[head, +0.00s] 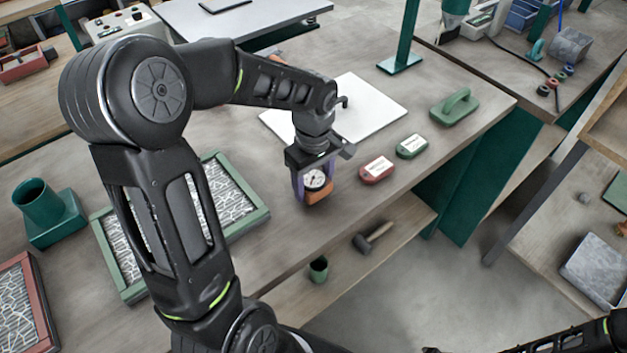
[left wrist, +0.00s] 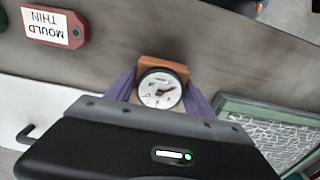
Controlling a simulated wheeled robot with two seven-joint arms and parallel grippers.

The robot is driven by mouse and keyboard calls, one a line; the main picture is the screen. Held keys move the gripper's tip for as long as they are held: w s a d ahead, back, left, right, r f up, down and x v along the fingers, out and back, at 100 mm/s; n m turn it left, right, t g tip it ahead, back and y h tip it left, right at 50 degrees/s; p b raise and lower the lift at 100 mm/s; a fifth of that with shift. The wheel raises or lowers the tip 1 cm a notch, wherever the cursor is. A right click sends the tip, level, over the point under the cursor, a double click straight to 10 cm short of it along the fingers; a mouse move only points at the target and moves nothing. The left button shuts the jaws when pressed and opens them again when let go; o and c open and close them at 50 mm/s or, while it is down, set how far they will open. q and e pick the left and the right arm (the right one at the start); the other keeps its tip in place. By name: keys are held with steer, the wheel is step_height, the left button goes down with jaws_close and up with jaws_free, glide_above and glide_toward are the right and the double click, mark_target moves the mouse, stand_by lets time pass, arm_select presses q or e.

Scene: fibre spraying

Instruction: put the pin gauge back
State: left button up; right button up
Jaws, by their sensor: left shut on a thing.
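The pin gauge (head: 315,180) has a round white dial with a dark rim and an orange body. My left gripper (head: 314,194) is shut on it, with purple fingers on both sides, near the front edge of the workbench (head: 290,238). In the left wrist view, the gauge's dial (left wrist: 161,89) faces the camera between the fingers (left wrist: 160,92). The gauge's lower end is hidden, so I cannot tell whether it touches the bench. Part of my right arm shows at the bottom right of the head view, but its gripper does not.
A red tag block (head: 377,169) and a green one (head: 411,146) lie right of the gauge. A white board (head: 372,108) lies behind. A green-framed fibre panel (head: 258,215) is to the left, beside a green cup holder (head: 50,215). A green handled block (head: 455,107) stands farther right.

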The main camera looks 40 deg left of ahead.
mark_target(313, 178)
arm_select(q)
steer(key=shift+f, duration=0.2)
steer(key=o, duration=1.8)
steer(key=shift+r, duration=0.15)
step_height(313, 178, up, 12)
steer(key=shift+b, duration=0.45)
